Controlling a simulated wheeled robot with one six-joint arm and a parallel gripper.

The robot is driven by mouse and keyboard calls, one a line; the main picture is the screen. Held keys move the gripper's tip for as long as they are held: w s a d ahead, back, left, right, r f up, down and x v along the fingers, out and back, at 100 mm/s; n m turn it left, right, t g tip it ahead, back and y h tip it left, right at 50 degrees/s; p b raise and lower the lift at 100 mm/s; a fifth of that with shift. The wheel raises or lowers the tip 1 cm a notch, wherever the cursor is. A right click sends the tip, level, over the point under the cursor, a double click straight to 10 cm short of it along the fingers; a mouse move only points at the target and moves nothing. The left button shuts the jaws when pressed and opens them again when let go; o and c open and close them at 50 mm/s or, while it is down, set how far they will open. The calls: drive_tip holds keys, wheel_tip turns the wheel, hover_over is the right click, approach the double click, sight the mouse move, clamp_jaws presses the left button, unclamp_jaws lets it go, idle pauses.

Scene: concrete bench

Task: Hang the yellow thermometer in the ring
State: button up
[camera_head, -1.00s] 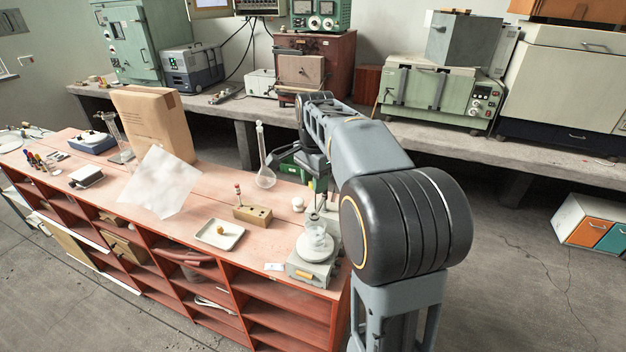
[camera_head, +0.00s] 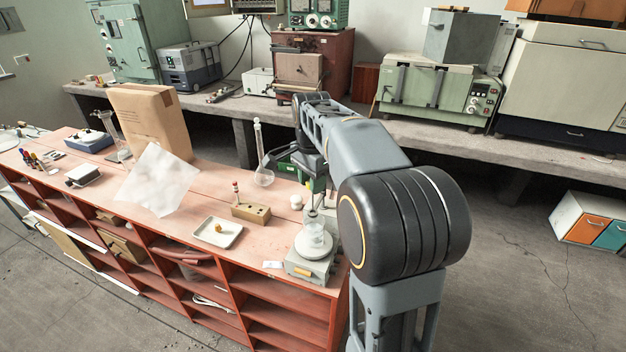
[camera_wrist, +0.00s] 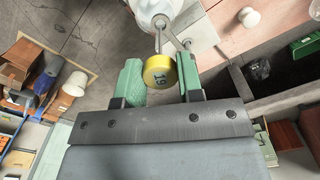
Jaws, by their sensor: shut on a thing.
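The yellow thermometer shows in the wrist view as a round yellow cap (camera_wrist: 159,71) marked 19, seen nearly end-on. My gripper (camera_wrist: 160,78) is shut on this cap, with one green finger on each side. A thin yellow piece also shows below my gripper in the head view (camera_head: 309,186). Its lower stem is hard to make out. A metal stand (camera_head: 321,212) rises behind the hotplate, partly behind my arm. In the wrist view thin metal rods (camera_wrist: 160,38) lie just beyond the cap. I cannot tell whether the stem is inside the ring.
A brown paper bag (camera_head: 152,120) stands further left.

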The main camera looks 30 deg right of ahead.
drive_tip(key=shift+f+b, duration=0.75)
drive_tip(key=shift+f, duration=0.4)
idle(0.6)
drive_tip(key=shift+f+b, duration=2)
drive_tip(key=shift+f, duration=1)
drive_tip(key=o, duration=1.4)
drive_tip(key=shift+r, duration=0.1)
drive_tip(key=shift+r+p, duration=3.15)
drive_tip(key=shift+r, duration=0.3)
